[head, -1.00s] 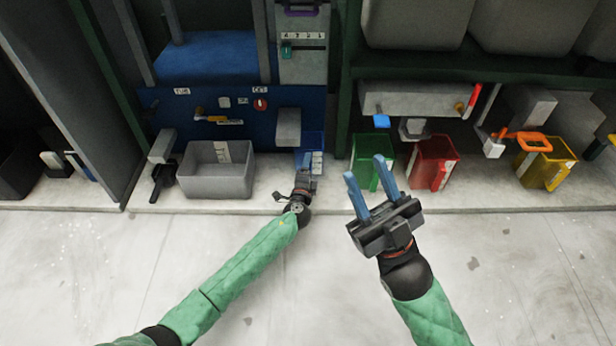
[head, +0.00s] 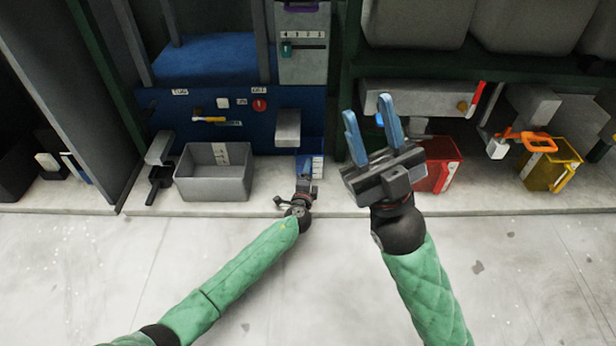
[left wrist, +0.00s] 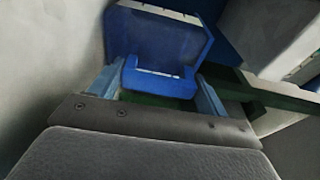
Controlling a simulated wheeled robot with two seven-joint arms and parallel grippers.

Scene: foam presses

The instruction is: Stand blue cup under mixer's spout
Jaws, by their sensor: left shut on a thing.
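The blue cup (head: 312,166) with white marks on its side is near the floor ledge, in front of the blue machine. A grey block (head: 288,124) juts from that machine and looks like the mixer's spout. The cup is below it and slightly right. My left gripper (head: 306,181) is shut on the blue cup. In the left wrist view the cup (left wrist: 158,42) shows between the two fingers, its handle towards me. I cannot tell whether its base touches the ledge. My right gripper (head: 367,108) is open and empty, raised in front of the right-hand shelf.
A grey bin (head: 213,184) stands on the ledge to the left. A red cup (head: 440,165) and a yellow cup (head: 551,168) stand to the right. A green shelf post (head: 346,75) rises right of the machine. The floor in front is clear.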

